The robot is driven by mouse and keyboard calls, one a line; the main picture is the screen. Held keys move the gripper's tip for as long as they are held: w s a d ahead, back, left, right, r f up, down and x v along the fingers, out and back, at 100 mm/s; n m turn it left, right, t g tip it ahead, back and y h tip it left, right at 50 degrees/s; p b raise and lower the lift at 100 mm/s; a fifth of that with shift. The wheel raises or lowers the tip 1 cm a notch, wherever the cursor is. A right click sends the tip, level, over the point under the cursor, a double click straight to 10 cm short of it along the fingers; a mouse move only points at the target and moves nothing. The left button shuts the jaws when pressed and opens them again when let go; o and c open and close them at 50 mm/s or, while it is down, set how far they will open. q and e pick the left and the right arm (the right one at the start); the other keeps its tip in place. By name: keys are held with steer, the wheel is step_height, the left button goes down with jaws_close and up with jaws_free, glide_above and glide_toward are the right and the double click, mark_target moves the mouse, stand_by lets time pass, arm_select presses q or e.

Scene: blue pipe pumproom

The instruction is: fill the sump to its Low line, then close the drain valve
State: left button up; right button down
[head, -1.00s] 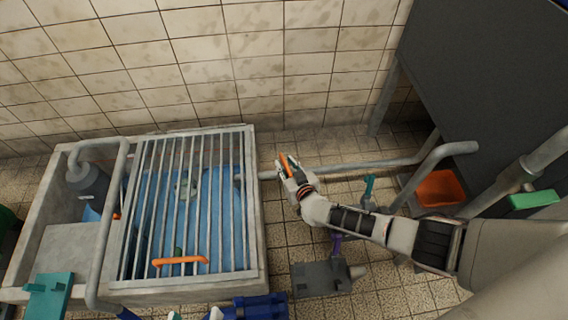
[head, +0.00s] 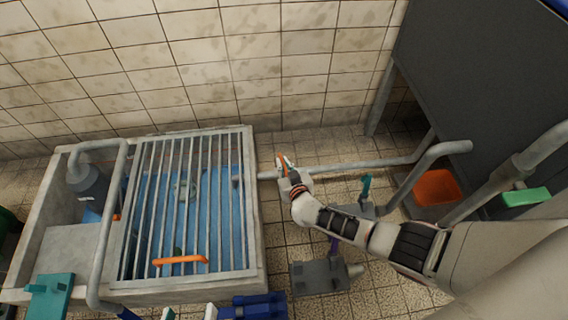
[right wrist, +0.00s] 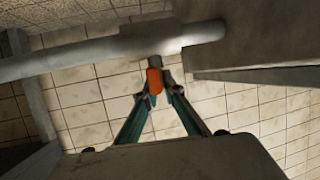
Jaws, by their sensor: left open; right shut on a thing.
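The sump (head: 262,235) is a concrete basin at the left of the head view, with blue water (head: 222,205) under a barred grate. I cannot make out a Low line. The drain valve's orange handle (head: 283,160) is on the grey pipe just right of the sump. It also shows in the right wrist view (right wrist: 154,80). My right gripper (head: 286,172) is shut on this handle; its teal fingers (right wrist: 157,97) meet there in the wrist view. My left gripper (head: 190,314) is open at the bottom edge of the head view, mostly cut off.
A bent grey pipe (head: 110,220) stands over the sump's left side. A grey block (head: 320,277) sits on the tiled floor below my right arm. An orange bin (head: 437,187) and a dark panel (head: 480,90) are at the right.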

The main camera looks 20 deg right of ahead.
steer(key=shift+w+r+m+h, duration=0.2)
steer(key=shift+r+m+h, duration=0.05)
steer(key=shift+m+h, duration=0.35)
steer(key=shift+s+f+m+g+h, duration=0.15)
steer(key=shift+m+g+h, duration=0.15)
steer(key=shift+m+h, duration=0.3)
arm_select(q)
steer(key=shift+a+f, duration=0.15)
arm_select(e)
steer(key=shift+h, duration=0.3)
steer(key=c, duration=2.2)
jaws_free()
steer(key=shift+f, duration=0.1)
arm_select(q)
steer(key=shift+s, duration=0.15)
arm_select(e)
steer(key=shift+o, duration=0.2)
steer(key=shift+d, duration=0.1)
